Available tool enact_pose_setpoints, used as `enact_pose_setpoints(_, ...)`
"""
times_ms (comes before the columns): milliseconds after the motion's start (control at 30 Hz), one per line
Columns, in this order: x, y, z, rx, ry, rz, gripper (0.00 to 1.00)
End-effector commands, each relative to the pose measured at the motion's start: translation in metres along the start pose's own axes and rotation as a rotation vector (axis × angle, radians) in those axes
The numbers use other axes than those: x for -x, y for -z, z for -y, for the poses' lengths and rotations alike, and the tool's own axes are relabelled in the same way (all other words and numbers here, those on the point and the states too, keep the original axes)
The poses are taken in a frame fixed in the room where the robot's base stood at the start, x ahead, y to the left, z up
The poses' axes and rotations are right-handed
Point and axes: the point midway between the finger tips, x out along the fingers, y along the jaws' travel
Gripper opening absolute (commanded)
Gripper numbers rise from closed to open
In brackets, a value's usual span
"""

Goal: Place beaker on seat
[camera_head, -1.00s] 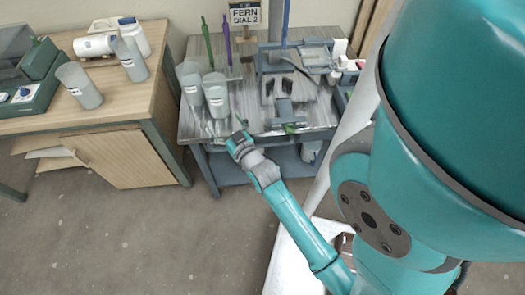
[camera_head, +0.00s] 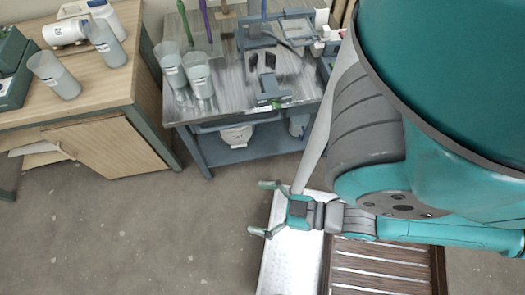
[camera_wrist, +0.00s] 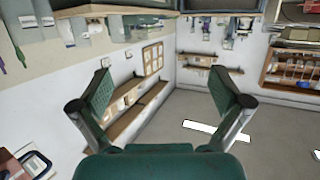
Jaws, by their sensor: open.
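Two grey labelled beakers stand side by side at the left of the metal table, a left one (camera_head: 173,68) and a right one (camera_head: 199,77). Two more stand on the wooden desk, one near its front (camera_head: 58,80) and one farther back (camera_head: 108,44). A blue-grey fixture (camera_head: 270,87) stands on the metal table; I cannot tell whether it is the seat. My gripper (camera_head: 260,208) is open and empty, in front of the metal table and apart from every beaker. In the wrist view its fingers (camera_wrist: 162,90) are spread with nothing between them.
The metal table (camera_head: 232,92) has a lower shelf holding a white bucket (camera_head: 236,136). The wooden desk (camera_head: 125,80) also bears a white bottle (camera_head: 65,32). A white surface (camera_head: 290,255) and a brown slatted rack (camera_head: 380,268) lie low near my arm. Floor at lower left is clear.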

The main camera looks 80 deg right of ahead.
Motion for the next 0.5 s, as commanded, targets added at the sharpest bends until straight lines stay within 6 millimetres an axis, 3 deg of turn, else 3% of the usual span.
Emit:
enact_pose_setpoints(100, 0.009, 0.003, 0.003, 0.006, 0.023, 0.010, 1.00)
enact_pose_setpoints(267, 0.009, 0.003, 0.003, 0.006, 0.022, 0.008, 1.00)
enact_pose_setpoints(367, -0.002, 0.000, 0.000, -0.001, -0.003, -0.004, 1.00)
enact_pose_setpoints(500, -0.034, -0.010, -0.013, -0.019, -0.075, -0.031, 1.00)
